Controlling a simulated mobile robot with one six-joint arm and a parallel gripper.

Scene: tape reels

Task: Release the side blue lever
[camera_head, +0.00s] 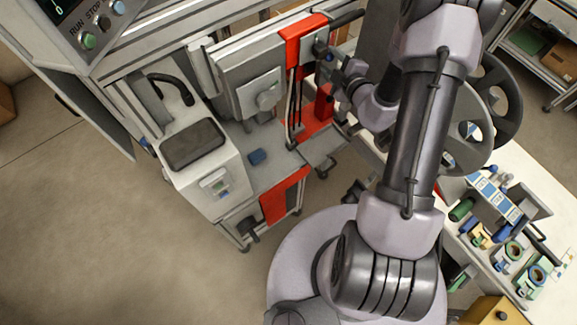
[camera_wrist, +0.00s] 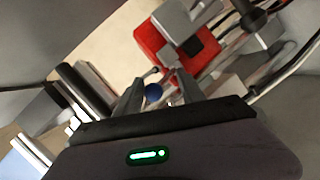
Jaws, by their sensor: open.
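The side blue lever shows as a small round blue knob (camera_wrist: 153,92) in the wrist view, with a thin metal rod near it. It appears between the two fingers of my gripper (camera_wrist: 160,84), which are apart. I cannot tell whether either finger touches it. In the head view a small blue spot (camera_head: 329,56), likely the same knob, shows at the side of the red upright frame (camera_head: 304,38). My gripper (camera_head: 331,68) is beside it there, partly hidden by my own wrist.
A red block (camera_wrist: 175,52) with grey metal parts lies just beyond the fingers in the wrist view. In the head view a large dark reel (camera_head: 497,100) stands right of my arm. A workbench (camera_head: 548,218) with several small parts is at the lower right. The floor at left is clear.

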